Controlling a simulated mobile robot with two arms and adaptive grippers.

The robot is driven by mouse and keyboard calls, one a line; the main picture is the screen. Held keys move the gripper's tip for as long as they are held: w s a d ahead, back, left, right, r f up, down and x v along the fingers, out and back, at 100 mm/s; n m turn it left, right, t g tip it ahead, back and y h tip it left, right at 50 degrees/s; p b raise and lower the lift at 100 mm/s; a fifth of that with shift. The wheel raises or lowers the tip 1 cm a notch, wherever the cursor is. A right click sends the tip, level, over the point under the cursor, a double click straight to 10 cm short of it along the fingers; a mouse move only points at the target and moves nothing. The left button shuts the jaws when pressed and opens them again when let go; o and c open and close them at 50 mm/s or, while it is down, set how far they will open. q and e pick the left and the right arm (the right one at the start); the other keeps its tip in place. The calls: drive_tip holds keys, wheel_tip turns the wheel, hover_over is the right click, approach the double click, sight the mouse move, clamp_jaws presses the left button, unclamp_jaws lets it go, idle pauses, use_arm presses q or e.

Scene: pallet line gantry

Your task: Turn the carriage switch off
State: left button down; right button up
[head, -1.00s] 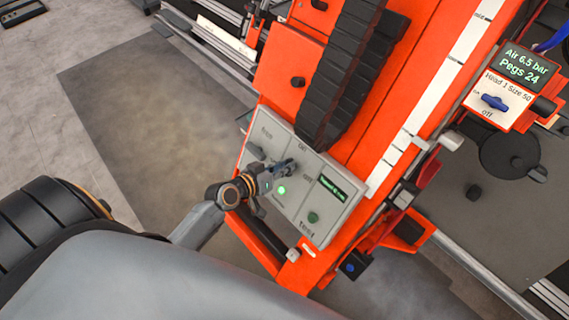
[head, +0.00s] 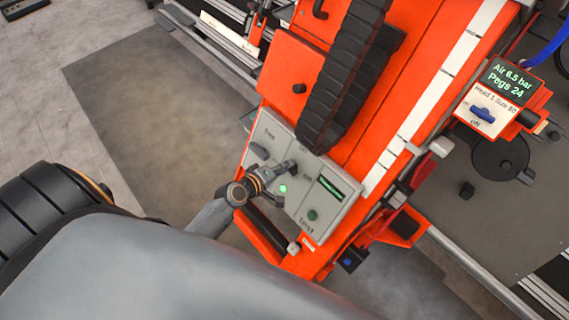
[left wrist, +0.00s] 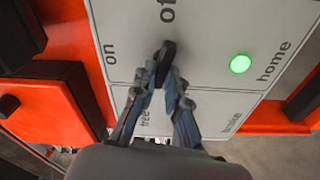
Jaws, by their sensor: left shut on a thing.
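The carriage switch (left wrist: 166,58) is a black lever knob on a light grey control panel (head: 263,132). In the left wrist view its upper end points toward the partly cut "of…" label, and "on" is at its left. My left gripper (left wrist: 163,80) is shut on the knob, one finger on each side; the fingers hide its lower part. In the head view my left gripper (head: 284,172) reaches the panel from the lower left and covers most of the switch. My right gripper is not in view.
A lit green button (left wrist: 240,64) beside "home" is close to the right.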

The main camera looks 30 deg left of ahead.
use_arm(q)
drive_tip(key=shift+a+n+p, duration=0.1)
drive_tip(key=shift+n+p, duration=0.45)
drive_tip(key=shift+n, duration=0.75)
drive_tip(key=c, duration=1.4)
unclamp_jaws()
drive_tip(key=shift+f, duration=0.1)
drive_tip(key=shift+o, duration=0.2)
drive_tip(key=v, duration=1.2)
